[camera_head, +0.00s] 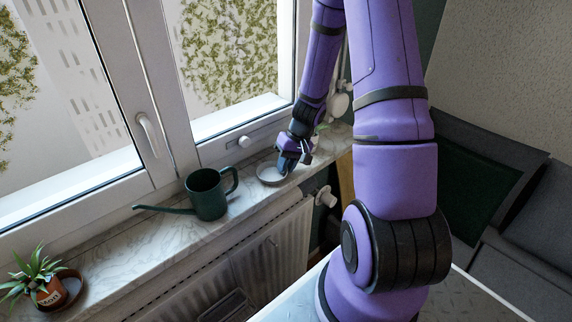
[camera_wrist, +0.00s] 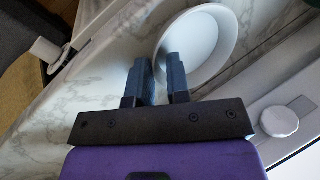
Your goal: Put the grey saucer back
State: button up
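The grey saucer (camera_head: 268,176) is a pale, shallow round dish lying on the marble windowsill, right of the watering can. It also shows large in the wrist view (camera_wrist: 212,48). My gripper (camera_head: 288,168) is low over the saucer's right side, and its fingers hide part of it in the head view. In the wrist view my gripper (camera_wrist: 160,62) has its two dark fingers a small gap apart, at the saucer's near-left rim. One finger overlaps the dish and the other is outside it. Whether they touch the rim is unclear.
A dark green watering can (camera_head: 207,195) stands left of the saucer, its handle towards it.

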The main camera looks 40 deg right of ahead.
jog(key=v, duration=1.2)
jog(key=s+a+r+n+h, duration=0.1)
jog(key=s+a+r, duration=0.1)
jog(key=a+r, duration=0.25)
jog(key=s+a+r+n+t+h, duration=0.1)
jog(key=s+a+r, duration=0.1)
jog(key=a+r, duration=0.3)
jog(key=s+a+r+h, duration=0.1)
jog(key=s+a+r, duration=0.15)
jog(key=r, duration=0.35)
jog(key=s+a+r+t, duration=0.1)
jog(key=s+a+r, duration=0.2)
jog(key=s, duration=0.3)
jog(key=s+a+r+n+t+h, duration=0.1)
jog(key=s+a+r+t, duration=0.1)
jog(key=s+r, duration=0.3)
jog(key=shift+s+a+n, duration=0.3)
jog(key=shift+s+a, duration=0.1)
jog(key=shift+a, duration=0.3)
